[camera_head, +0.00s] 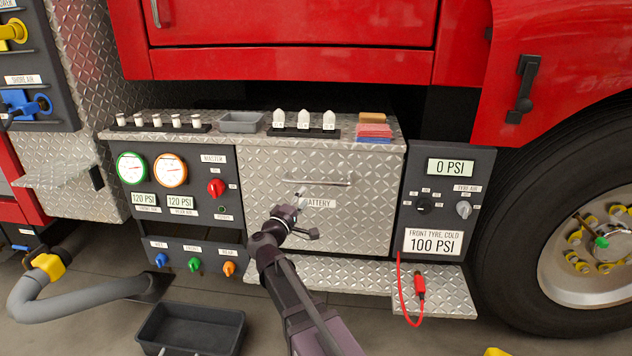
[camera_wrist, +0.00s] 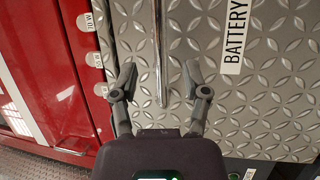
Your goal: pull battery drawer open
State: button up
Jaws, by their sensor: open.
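The battery drawer (camera_head: 350,220) is a diamond-plate metal panel with a BATTERY label (camera_head: 319,203). Its face looks flush with the cabinet, so the drawer is shut. A thin bar handle (camera_head: 318,183) runs across its upper part. My gripper (camera_head: 300,212) is open in front of the drawer, just below the handle's left part, and hides a bit of the label. In the wrist view my gripper (camera_wrist: 160,78) has its fingers apart on both sides of the handle (camera_wrist: 158,45), which runs up the picture. I cannot tell whether a finger touches it.
A grey tray (camera_head: 241,122), white pieces on a black rack (camera_head: 303,122) and folded cloths (camera_head: 374,128) sit on the ledge above. A gauge panel (camera_head: 178,190) is left, a tyre-pressure panel (camera_head: 445,200) right. A diamond-plate step (camera_head: 345,277) juts out below the drawer.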

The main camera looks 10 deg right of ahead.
aim_at(315, 184)
jog(key=p+x, duration=0.1)
jog(key=x, duration=0.7)
jog(key=shift+w, duration=0.1)
grip_shut()
